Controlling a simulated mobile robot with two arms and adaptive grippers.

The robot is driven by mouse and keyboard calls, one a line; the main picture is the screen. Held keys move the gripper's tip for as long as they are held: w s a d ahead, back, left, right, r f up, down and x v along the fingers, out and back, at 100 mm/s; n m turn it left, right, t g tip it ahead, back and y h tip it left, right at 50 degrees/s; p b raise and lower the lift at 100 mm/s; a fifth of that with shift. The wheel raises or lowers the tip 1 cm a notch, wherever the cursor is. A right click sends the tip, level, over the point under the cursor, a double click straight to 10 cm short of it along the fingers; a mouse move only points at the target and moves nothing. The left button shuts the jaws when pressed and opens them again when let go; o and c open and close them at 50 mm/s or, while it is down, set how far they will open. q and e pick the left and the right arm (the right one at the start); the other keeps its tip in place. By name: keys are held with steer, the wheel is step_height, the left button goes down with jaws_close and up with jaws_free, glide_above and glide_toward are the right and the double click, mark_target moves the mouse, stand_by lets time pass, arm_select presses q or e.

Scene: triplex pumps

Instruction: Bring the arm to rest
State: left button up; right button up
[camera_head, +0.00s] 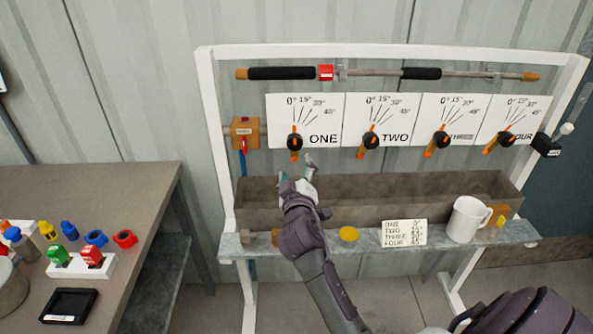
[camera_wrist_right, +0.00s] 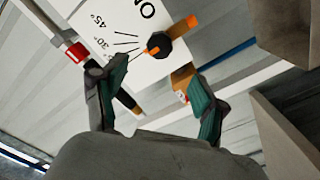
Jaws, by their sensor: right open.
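My right gripper (camera_head: 297,173) is in front of the rack, at the left part of the trough, just below dial ONE (camera_head: 294,142). In the right wrist view the gripper (camera_wrist_right: 150,72) has its fingers apart with nothing held. The orange-and-black handle of dial ONE (camera_wrist_right: 160,47) shows beyond the fingertips, seemingly apart from them. In the head view handle ONE stands upright. Handles TWO (camera_head: 370,141), THREE (camera_head: 441,138) and FOUR (camera_head: 504,139) tilt progressively more. My left gripper is not in view.
A long trough (camera_head: 400,190) runs under the dials. The shelf (camera_head: 370,240) below holds a card (camera_head: 404,233), a white mug (camera_head: 465,219) and a yellow disc (camera_head: 348,234). A table (camera_head: 120,190) with coloured parts and a black tray (camera_head: 69,306) stands left.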

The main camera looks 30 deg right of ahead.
steer(key=shift+f, duration=0.1)
stand_by(0.3)
steer(key=s+a+f+n+g+y, duration=0.1)
steer(key=a+f+g+y, duration=0.15)
steer(key=f, duration=0.85)
steer(key=a+f+n+g+y, duration=0.1)
steer(key=a+f+y, duration=0.15)
steer(key=f, duration=0.95)
steer(key=s+a+f+g+y, duration=0.15)
steer(key=s+f, duration=0.25)
steer(key=f, duration=0.4)
steer(key=s+a+f+g+y, duration=0.1)
steer(key=s+a+f, duration=0.2)
steer(key=s+f, duration=0.35)
steer(key=s+a+f+g+y, duration=0.1)
steer(key=s+a+f+g, duration=0.1)
steer(key=s+f, duration=0.7)
steer(key=s+a+f+g, duration=0.1)
steer(key=s+f+g, duration=0.2)
steer(key=s+f, duration=0.6)
steer(key=s+f+g, duration=0.1)
steer(key=s+f, duration=0.2)
steer(key=s, duration=0.7)
steer(key=s+f+m+g, duration=0.1)
steer(key=s+f+g, duration=0.1)
steer(key=s, duration=0.9)
steer(key=shift+f+y, duration=0.35)
steer(key=shift+f, duration=0.35)
